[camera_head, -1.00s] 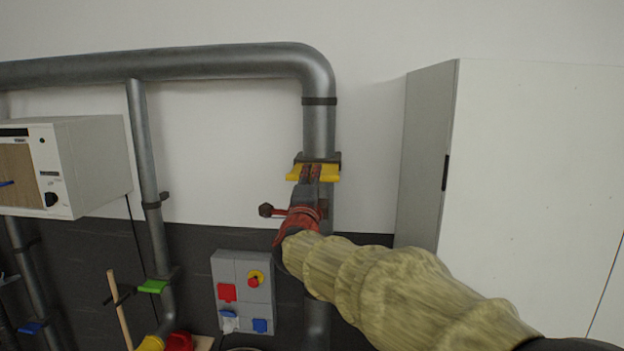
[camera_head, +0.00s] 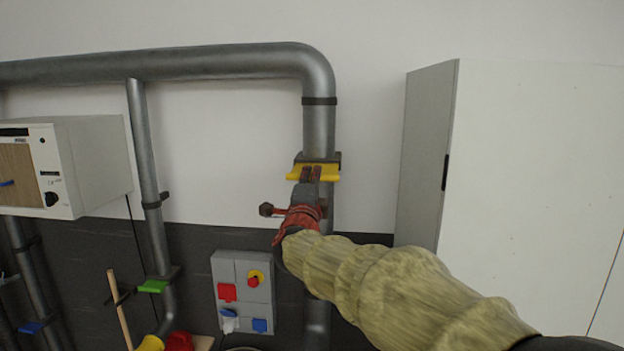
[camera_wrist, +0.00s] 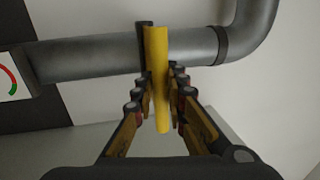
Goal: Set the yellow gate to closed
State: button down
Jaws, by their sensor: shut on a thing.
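The yellow gate (camera_head: 328,174) is a flat plate at a dark bracket across the thick grey vertical pipe (camera_head: 318,128). In the wrist view the yellow gate (camera_wrist: 157,80) stands out from the pipe between my fingers. My gripper (camera_head: 311,176) is at the gate's front edge, with my arm reaching in from the lower right. In the wrist view my gripper (camera_wrist: 160,84) has a finger on each side of the gate and is shut on it. My fingers hide part of the gate's middle in the head view.
A white cabinet (camera_head: 520,180) stands to the right. A grey switch box (camera_head: 243,290) is below on the dark wall. A white box-shaped device (camera_head: 95,165) is at the left. Green and blue gates sit on other pipes.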

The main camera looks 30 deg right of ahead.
jog(key=x, duration=0.2)
jog(key=f+b+x, duration=0.1)
jog(key=x, duration=0.2)
jog(key=b+x, duration=0.1)
jog(key=x, duration=0.1)
jog(key=shift+w+d+f, duration=0.15)
jog(key=shift+w+d, duration=0.1)
jog(key=shift+w, duration=0.05)
jog(key=shift+w+d+b, duration=0.2)
jog(key=shift+w+b, duration=0.1)
jog(key=shift+r, duration=0.25)
jog(key=c, duration=2.2)
grip_release()
jog(key=shift+o, duration=1.4)
jog(key=shift+w+d+f, duration=0.1)
jog(key=shift+w+f, duration=0.05)
jog(key=shift+w, duration=0.05)
jog(key=shift+o, duration=0.5)
jog(key=shift+s, duration=0.1)
